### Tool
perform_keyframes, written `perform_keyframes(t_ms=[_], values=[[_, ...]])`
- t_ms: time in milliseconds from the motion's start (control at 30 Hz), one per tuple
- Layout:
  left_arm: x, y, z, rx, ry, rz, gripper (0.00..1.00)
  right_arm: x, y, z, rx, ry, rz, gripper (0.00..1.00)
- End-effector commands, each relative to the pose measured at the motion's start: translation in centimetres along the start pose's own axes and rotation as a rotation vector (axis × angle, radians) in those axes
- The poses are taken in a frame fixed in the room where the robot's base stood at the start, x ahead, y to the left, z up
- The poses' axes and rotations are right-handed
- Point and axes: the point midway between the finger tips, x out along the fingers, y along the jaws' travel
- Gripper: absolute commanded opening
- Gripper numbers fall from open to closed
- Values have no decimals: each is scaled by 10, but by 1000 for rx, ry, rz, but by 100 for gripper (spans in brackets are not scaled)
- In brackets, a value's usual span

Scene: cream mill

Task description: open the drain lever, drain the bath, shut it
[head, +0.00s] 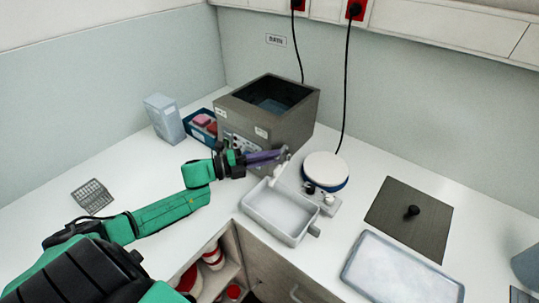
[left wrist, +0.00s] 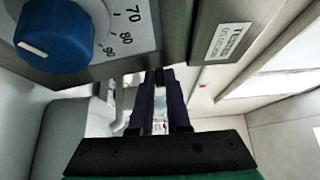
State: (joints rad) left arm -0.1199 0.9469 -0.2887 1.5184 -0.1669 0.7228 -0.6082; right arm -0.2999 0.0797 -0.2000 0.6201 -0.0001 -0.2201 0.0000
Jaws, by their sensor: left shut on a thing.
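The grey bath (head: 250,121) stands at the back, open on top, with dark bluish water (head: 270,106) inside. My left gripper (head: 282,154) reaches the lower right of its front, its purple fingers shut on the drain lever. The lever is mostly hidden by the fingers, and I cannot tell its angle. In the left wrist view the fingers (left wrist: 160,82) close together below the bath's front panel, beside a blue dial knob (left wrist: 52,36). A pale rectangular tray (head: 262,222) stands on the counter below the drain. I cannot tell whether liquid is running. My right gripper is not in view.
A hotplate with a round white top (head: 326,168) stands right of the bath. A dark lid with a black knob (head: 388,220) and a shallow grey tray (head: 350,277) lie further right. A blue bin (head: 190,133) and a pale box (head: 165,120) stand left. The left front counter is mostly clear.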

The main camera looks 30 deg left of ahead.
Motion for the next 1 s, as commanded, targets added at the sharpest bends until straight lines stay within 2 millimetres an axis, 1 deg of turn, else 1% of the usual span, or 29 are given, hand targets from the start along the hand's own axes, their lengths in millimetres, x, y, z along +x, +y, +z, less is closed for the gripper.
perform_keyframes(t_ms=[33,100,200,367,633,667,700,733,1000], values=[[2,-7,-5,-9,-29,-1,0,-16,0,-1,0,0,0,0],[3,-8,-8,-10,-87,-1,0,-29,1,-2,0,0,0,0],[6,-5,-12,-9,-161,0,0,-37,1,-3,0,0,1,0],[8,-1,-13,-3,-224,4,0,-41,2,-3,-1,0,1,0],[8,1,-13,0,-227,6,0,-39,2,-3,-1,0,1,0],[8,1,-13,0,-227,6,22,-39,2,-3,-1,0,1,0],[8,1,-13,0,-227,6,38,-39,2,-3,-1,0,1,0],[8,1,-13,0,-227,6,45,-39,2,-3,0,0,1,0],[7,2,-13,-2,-228,9,45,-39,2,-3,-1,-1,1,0]])
